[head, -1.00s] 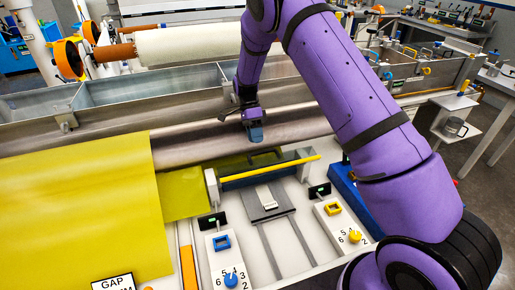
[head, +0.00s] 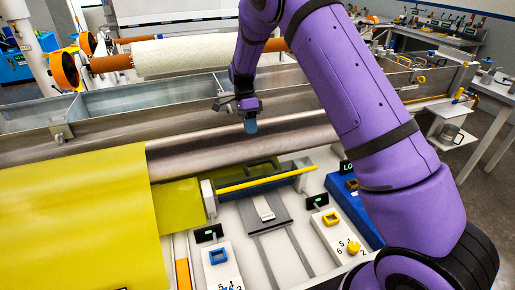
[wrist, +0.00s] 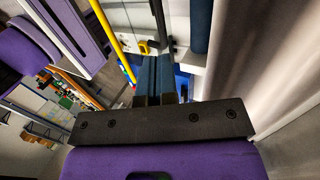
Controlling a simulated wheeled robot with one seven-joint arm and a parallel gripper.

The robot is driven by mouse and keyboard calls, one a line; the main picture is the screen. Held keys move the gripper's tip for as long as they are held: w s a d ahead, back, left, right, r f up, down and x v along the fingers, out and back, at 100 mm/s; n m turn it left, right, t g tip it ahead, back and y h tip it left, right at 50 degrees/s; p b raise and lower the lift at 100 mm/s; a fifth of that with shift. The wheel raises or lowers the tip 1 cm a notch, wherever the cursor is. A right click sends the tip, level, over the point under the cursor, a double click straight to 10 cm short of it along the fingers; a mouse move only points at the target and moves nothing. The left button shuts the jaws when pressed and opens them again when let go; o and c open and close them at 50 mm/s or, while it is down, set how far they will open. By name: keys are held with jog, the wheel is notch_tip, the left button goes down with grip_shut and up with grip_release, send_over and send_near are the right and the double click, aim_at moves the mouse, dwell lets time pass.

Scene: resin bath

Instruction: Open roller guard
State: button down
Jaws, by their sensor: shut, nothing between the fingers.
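A yellow bar (head: 265,175) spans two grey end posts at the front of the metal roller (head: 200,148), with a dark blue strip below it. I take this barred assembly to be the roller guard, though its hinge cannot be made out. The bar also shows in the wrist view (wrist: 111,38), to the left of my fingers. My gripper (head: 250,126) is shut and empty, with blue fingertips pointing down. It appears above the roller, behind the bar and apart from it. In the wrist view my gripper (wrist: 157,62) shows its two blue fingers side by side.
A yellow-green sheet (head: 75,220) covers the left, partly over the roller. White panels with a blue switch (head: 218,256) and a yellow knob (head: 353,247) stand in front. A blue box (head: 350,205) is at the right. A long metal trough (head: 150,92) runs behind.

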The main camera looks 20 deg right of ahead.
aim_at(263, 177)
jog(key=s+d+f+t, duration=0.1)
jog(key=s+f, duration=0.6)
jog(key=s, duration=0.1)
jog(key=shift+s+f+t, duration=0.15)
jog(key=shift+f+t, duration=0.2)
jog(key=shift+t, duration=0.05)
dwell(0.3)
jog(key=shift+s+f, duration=0.1)
jog(key=shift+s, duration=0.9)
